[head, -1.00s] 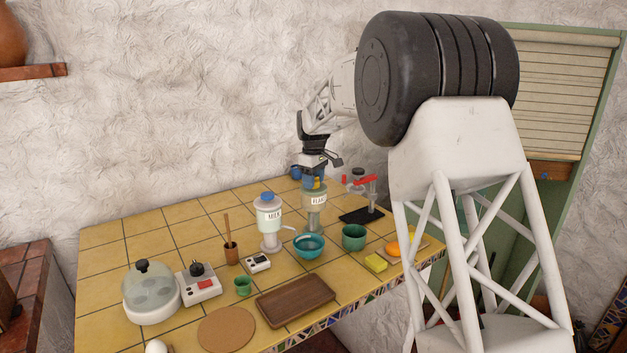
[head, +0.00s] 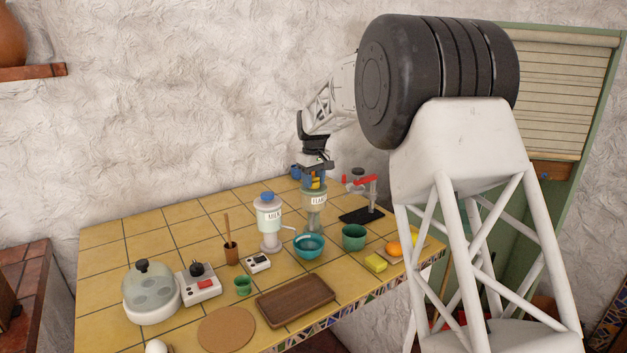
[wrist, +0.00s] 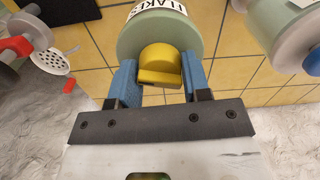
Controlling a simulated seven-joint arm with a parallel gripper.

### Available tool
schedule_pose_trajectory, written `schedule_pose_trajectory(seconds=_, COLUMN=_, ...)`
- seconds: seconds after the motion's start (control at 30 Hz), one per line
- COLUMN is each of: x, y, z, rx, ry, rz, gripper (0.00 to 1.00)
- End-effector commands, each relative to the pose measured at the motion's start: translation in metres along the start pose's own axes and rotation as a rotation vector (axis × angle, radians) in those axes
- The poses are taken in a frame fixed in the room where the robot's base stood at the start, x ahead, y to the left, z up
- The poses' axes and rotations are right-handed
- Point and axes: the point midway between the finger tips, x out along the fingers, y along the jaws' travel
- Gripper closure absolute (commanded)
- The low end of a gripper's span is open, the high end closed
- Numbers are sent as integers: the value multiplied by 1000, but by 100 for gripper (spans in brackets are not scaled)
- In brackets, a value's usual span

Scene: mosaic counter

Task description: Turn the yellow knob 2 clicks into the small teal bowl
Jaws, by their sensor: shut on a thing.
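The yellow knob (wrist: 160,62) is on top of the dispenser labelled FLAKES (head: 314,212); the dispenser also shows in the wrist view (wrist: 120,45). My gripper (head: 315,184) comes down on the knob from above. In the wrist view its two blue fingers (wrist: 158,82) lie on either side of the knob, shut on it. The small teal bowl (head: 308,254) stands on the counter in front of the dispenser. Its visible inside looks teal; I cannot tell whether anything lies in it.
A MILK dispenser (head: 269,225) with a blue knob stands just left. A green bowl (head: 353,243), a yellow sponge (head: 375,263) and an orange (head: 393,249) are to the right. A red-handled device (head: 366,200) stands behind them. A brown tray (head: 297,314) lies in front.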

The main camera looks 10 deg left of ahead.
Motion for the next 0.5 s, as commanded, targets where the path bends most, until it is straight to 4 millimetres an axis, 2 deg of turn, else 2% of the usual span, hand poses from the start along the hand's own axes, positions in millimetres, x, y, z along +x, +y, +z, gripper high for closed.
schedule_pose_trajectory(seconds=0.5, x=0, y=0, z=0, rx=488, ry=1, rz=0, gripper=80)
